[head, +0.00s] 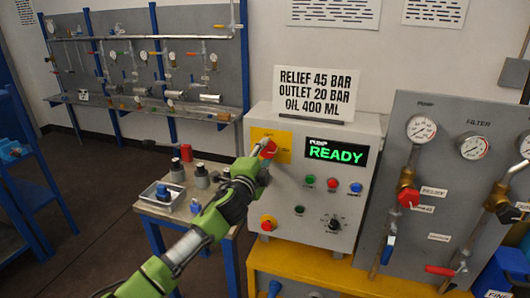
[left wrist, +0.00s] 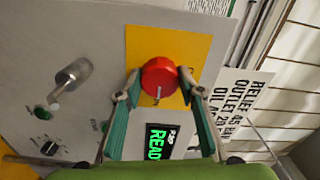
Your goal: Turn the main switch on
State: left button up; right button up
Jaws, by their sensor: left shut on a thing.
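The main switch is a red round knob (head: 268,148) on a yellow plate (head: 284,154) at the upper left of the grey control box (head: 335,190). My left gripper (head: 262,158) is at the switch, partly covering it in the head view. In the left wrist view the red knob (left wrist: 160,76) sits between the two fingertips of my left gripper (left wrist: 163,90), which is shut on it. A pale mark shows on the knob's lower face there. The pump display (head: 337,152) is lit green and reads READY. My right gripper is not in view.
A sign (head: 316,94) stands on top. A gauge panel (head: 445,180) is at right. A side table with fittings (head: 187,208) is at left.

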pick_arm(q)
jog(key=shift+f, duration=0.1)
dwell(0.4)
jog(key=o, duration=1.1)
jog(key=v, duration=1.2)
